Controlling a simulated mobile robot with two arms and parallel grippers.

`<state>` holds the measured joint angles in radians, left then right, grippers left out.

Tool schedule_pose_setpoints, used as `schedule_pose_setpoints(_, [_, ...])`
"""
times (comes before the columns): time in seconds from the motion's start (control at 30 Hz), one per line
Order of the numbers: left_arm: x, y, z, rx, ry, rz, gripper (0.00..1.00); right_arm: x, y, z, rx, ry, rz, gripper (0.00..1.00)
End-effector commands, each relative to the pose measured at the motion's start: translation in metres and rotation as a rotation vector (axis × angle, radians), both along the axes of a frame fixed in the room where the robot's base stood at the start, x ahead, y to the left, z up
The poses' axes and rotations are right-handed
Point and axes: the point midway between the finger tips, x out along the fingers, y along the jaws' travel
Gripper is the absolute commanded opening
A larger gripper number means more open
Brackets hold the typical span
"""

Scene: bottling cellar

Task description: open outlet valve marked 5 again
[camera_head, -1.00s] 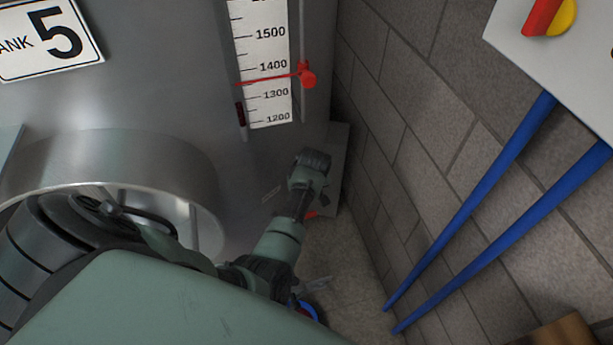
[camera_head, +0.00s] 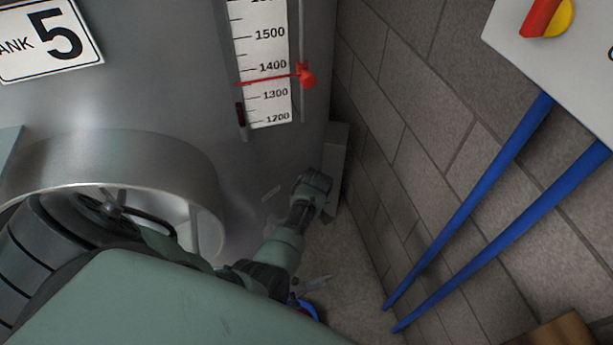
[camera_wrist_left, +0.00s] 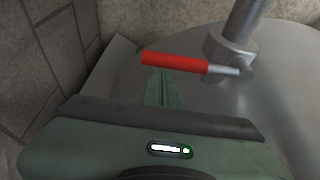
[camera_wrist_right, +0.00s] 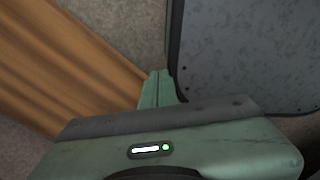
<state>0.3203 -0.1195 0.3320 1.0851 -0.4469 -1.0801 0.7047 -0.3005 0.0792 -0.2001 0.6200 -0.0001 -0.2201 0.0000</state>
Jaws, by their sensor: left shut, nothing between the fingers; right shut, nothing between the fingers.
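The outlet valve's red lever handle (camera_wrist_left: 175,62) lies nearly level in the left wrist view, pointing left from a grey metal fitting (camera_wrist_left: 232,62) on a pipe. My left gripper (camera_wrist_left: 162,75) is shut and empty, with its fingertips just below the handle in that picture; I cannot tell whether they touch it. In the head view my forearm reaches down beside the tank (camera_head: 170,90), whose plate (camera_head: 48,40) reads 5; the valve is hidden there. My right gripper (camera_wrist_right: 160,76) is shut and empty, away from the valve.
A stone-block wall (camera_head: 400,130) closes off the right side, with two blue bars (camera_head: 480,200) and a white panel (camera_head: 570,50) with a red and yellow switch. A level scale (camera_head: 265,70) is on the tank. Brown wood (camera_wrist_right: 70,60) and a grey panel (camera_wrist_right: 250,50) flank my right gripper.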

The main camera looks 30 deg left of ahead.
Motion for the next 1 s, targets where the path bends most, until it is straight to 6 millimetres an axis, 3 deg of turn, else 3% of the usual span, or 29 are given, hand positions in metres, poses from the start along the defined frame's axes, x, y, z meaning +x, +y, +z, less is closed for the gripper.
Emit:
schedule_pose_setpoints(0.63, [-0.010,-0.012,0.001,-0.003,0.006,-0.120,0.00,0.000,-0.001,0.021,-0.001,0.000,0.000,0.00])
schedule_pose_setpoints(1.0, [-0.034,-0.032,0.003,-0.006,0.013,-0.369,0.00,0.000,-0.001,0.062,-0.001,0.000,0.000,0.00])
